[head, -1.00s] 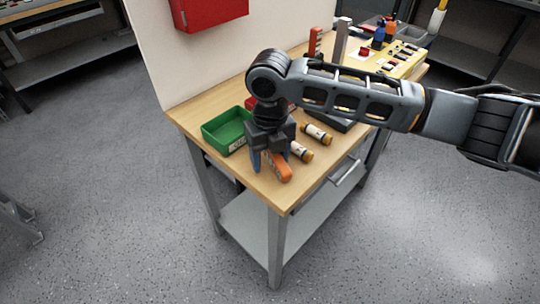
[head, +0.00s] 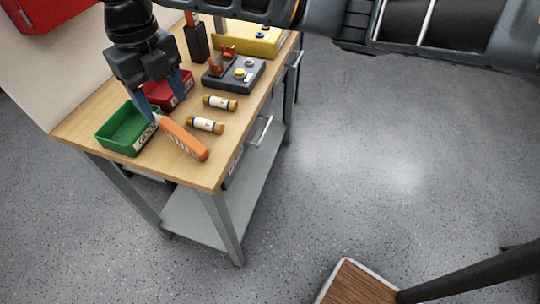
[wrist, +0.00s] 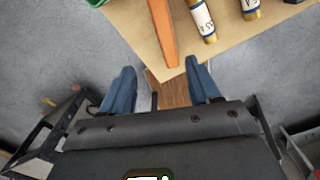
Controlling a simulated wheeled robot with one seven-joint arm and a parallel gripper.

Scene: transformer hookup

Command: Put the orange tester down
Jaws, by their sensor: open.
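The orange tester (head: 183,138) lies on the wooden bench top, its narrow end near the green bin and its orange end toward the bench's front edge. My gripper (head: 166,96) is open above the bench, with its blue fingers apart and nothing held between them. In the wrist view the tester (wrist: 163,32) lies beyond the open fingertips (wrist: 160,68), on the bench top; its far end is cut off by the frame. Two fuse-like cylinders (head: 205,124) (head: 220,103) lie to the right of the tester.
The green bin (head: 117,145) stands left of the tester, and a red bin (head: 181,98) stands behind my gripper. A dark box with buttons (head: 233,84) and a yellow panel (head: 258,45) stand farther back. Bare bench top (head: 195,172) shows around the tester's front end.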

